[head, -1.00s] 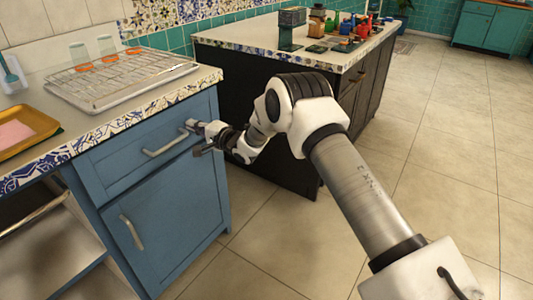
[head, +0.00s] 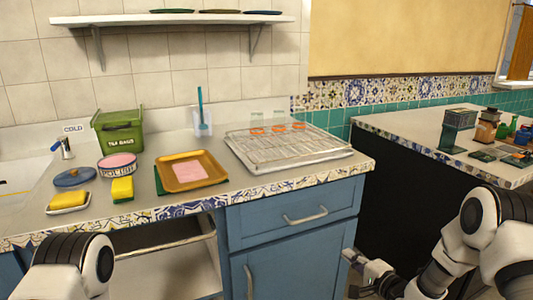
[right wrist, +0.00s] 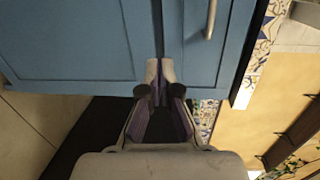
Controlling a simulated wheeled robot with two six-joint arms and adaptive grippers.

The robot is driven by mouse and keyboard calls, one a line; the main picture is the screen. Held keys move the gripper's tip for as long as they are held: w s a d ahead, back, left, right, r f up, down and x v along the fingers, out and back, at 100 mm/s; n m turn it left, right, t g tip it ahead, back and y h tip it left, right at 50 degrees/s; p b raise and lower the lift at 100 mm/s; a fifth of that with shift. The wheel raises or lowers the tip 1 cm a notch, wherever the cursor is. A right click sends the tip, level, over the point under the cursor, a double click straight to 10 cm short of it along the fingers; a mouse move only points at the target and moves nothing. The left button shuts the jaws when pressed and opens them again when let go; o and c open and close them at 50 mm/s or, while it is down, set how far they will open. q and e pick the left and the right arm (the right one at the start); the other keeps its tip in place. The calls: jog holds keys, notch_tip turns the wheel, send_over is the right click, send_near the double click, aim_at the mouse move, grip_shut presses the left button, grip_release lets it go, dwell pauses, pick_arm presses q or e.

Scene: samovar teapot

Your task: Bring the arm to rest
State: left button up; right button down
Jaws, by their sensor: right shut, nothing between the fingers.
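My right gripper (head: 354,262) is low at the right end of the blue cabinet (head: 300,262), below the worktop's edge. In the right wrist view its fingers (right wrist: 160,70) are together with nothing between them, in front of the blue cabinet front (right wrist: 75,45). I cannot tell whether they touch it. A link of my left arm shows at the bottom left of the head view; the left gripper is out of sight.
The worktop holds a wire rack (head: 285,145), a gold tray (head: 190,171), a green tea-bag box (head: 118,130) and yellow sponges (head: 122,189). A drawer handle (head: 306,216) sticks out near my right gripper. A dark island (head: 400,185) stands to the right.

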jog(key=s+a+f+g+h, duration=0.1)
jog(key=s+a+f+g, duration=0.35)
jog(key=s+f, duration=0.65)
jog(key=s+f+n+g+h, duration=0.2)
jog(key=s+f+n+g, duration=0.3)
jog(key=s, duration=0.7)
jog(key=s+f+n+g+h, duration=0.25)
jog(key=s+f, duration=0.35)
jog(key=s, duration=0.6)
jog(key=s+d+n+g, duration=0.25)
jog(key=s+n, duration=0.25)
jog(key=s, duration=0.3)
notch_tip(320, 180, up, 22)
jog(key=p, duration=2.1)
jog(key=shift+w+a+f+n+g+h, duration=0.15)
jog(key=shift+a+f+n+g+h, duration=0.1)
jog(key=shift+a+n+g+h, duration=0.15)
jog(key=shift+d, duration=0.1)
